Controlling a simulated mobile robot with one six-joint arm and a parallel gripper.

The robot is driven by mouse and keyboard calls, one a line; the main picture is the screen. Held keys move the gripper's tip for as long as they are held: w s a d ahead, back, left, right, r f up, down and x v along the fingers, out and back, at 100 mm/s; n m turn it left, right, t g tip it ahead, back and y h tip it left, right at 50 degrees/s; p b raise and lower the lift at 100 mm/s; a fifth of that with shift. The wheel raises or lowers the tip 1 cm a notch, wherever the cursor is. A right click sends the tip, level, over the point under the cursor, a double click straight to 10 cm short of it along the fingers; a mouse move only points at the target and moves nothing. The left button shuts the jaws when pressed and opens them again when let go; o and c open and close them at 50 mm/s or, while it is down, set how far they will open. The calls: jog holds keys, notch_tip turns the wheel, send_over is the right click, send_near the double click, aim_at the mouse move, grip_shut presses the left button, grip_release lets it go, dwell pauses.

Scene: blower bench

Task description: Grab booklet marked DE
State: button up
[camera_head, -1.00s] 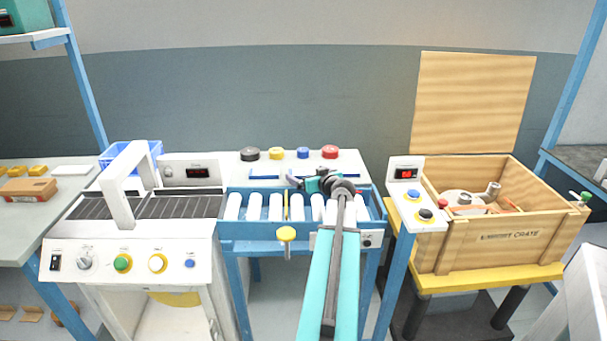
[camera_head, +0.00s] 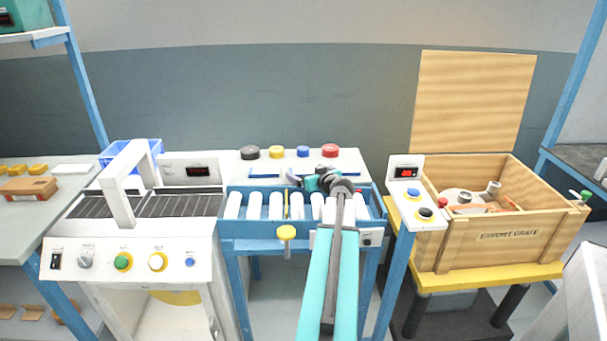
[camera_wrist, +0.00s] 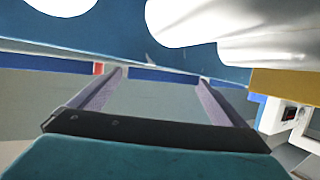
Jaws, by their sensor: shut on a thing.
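My gripper (camera_head: 302,180) is over the back edge of the roller conveyor (camera_head: 350,245), at the end of my teal arm. In the wrist view, its two grey fingers (camera_wrist: 160,77) stand apart, with a plain grey-green surface and part of a blue strip (camera_wrist: 165,75) showing between them. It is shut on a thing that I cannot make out. No booklet with a readable DE mark shows in either view. My wrist and arm hide part of the rollers and the area behind them.
White rollers (camera_head: 254,206) and a yellow knob (camera_head: 286,232) are close to my arm. A white machine (camera_head: 120,262) with buttons stands left. An open wooden crate (camera_head: 500,249) stands right, beside a small control box (camera_head: 413,205). Coloured round caps (camera_head: 330,150) sit on the panel behind.

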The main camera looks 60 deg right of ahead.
jog(key=shift+r, duration=0.15)
jog(key=shift+r, duration=1.15)
jog(key=v, duration=0.3)
jog(key=a+f+b+v, duration=0.1)
jog(key=v, duration=0.3)
jog(key=b+v, duration=0.1)
jog(key=v, duration=0.3)
jog(key=shift+w+a+f, duration=0.2)
jog(key=shift+w+a, duration=0.1)
jog(key=shift+a, duration=0.05)
jog(key=shift+w+d+f+b, duration=0.1)
jog(key=shift+d+b, duration=0.1)
jog(key=shift+b, duration=0.95)
jog(key=b, duration=0.4)
jog(key=shift+a, duration=0.1)
jog(key=s+b, duration=0.1)
jog(key=b, duration=0.5)
jog(key=shift+a, duration=0.3)
jog(key=b, duration=0.4)
jog(key=shift+s+a+b, duration=0.3)
jog(key=shift+s+a, duration=0.05)
jog(key=shift+a, duration=0.05)
jog(key=shift+s+a+b, duration=0.1)
jog(key=shift+b, duration=0.45)
